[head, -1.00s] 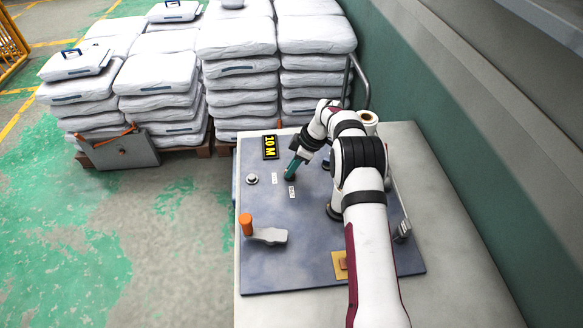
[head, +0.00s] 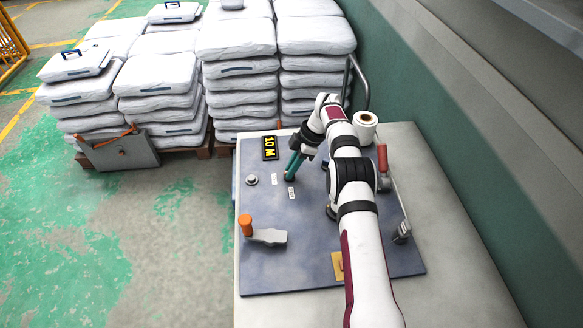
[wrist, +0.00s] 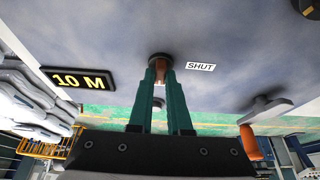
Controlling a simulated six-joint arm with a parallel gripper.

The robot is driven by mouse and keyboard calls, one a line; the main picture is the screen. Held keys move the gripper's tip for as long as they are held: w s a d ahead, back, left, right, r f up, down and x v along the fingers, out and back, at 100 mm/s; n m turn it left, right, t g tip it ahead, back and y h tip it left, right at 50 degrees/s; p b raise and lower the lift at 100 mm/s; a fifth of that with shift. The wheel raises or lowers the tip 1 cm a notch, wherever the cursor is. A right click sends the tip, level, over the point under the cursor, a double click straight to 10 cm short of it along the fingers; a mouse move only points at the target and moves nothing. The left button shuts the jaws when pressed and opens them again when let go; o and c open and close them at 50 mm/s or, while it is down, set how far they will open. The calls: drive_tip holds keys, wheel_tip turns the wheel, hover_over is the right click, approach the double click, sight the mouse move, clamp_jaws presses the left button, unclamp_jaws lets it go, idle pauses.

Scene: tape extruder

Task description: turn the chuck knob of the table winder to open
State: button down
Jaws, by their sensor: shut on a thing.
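The blue-grey winder panel (head: 275,265) lies on a pale table. The chuck knob (wrist: 159,58) is a round dark knob on the panel. My gripper (head: 290,176) has teal fingers that reach down to it near the panel's far left. In the wrist view my gripper (wrist: 163,80) is shut on the knob, and a small brown part shows between the fingertips. The fingers hide part of the knob. A white "SHUT" label (wrist: 200,66) sits just right of it in the wrist view. In the head view two small labels (head: 291,191) lie close by, too small to read.
A yellow-on-black "10 M" display (head: 270,147) stands beyond the knob. A round button (head: 251,179) is to its left. An orange-handled crank (head: 263,232) is nearer. A red-handled lever (head: 384,165) and a tape roll (head: 366,125) stand right of my arm.

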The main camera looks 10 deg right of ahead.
drive_tip(key=shift+d+f, duration=0.1)
drive_tip(key=c, duration=0.9)
unclamp_jaws()
drive_tip(key=shift+o, duration=0.2)
drive_tip(key=v, duration=1.2)
